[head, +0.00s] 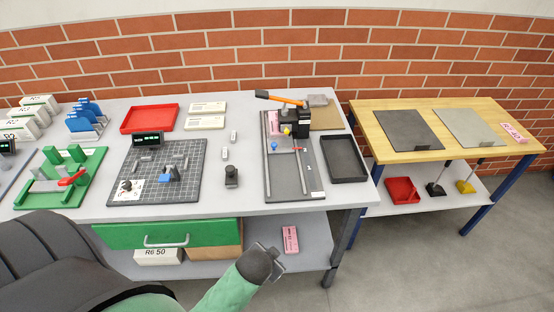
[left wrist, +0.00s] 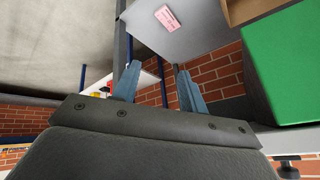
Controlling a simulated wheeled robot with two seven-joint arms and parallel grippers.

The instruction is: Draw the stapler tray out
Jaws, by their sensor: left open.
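A black stapler (head: 293,122) with an orange lever stands at the back of a long dark grey tray or bed (head: 291,183) with rails, at the right of the grey bench. I cannot tell whether this bed slides. Small blue and red parts sit on it. A green drawer (head: 165,234) with a grey handle (head: 167,241) hangs shut under the bench; its green side also shows in the left wrist view (left wrist: 290,62). My left gripper (head: 268,262) is low in front of the bench, right of the drawer and apart from it. Its blue fingers (left wrist: 157,78) are open and empty.
A pink packet (head: 290,240) lies on the lower shelf (head: 315,252), close to my left gripper. A black tray (head: 344,158) lies beside the stapler bed. A gridded board (head: 190,190) and red tray (head: 149,118) lie further left. A wooden table (head: 440,157) stands at the right.

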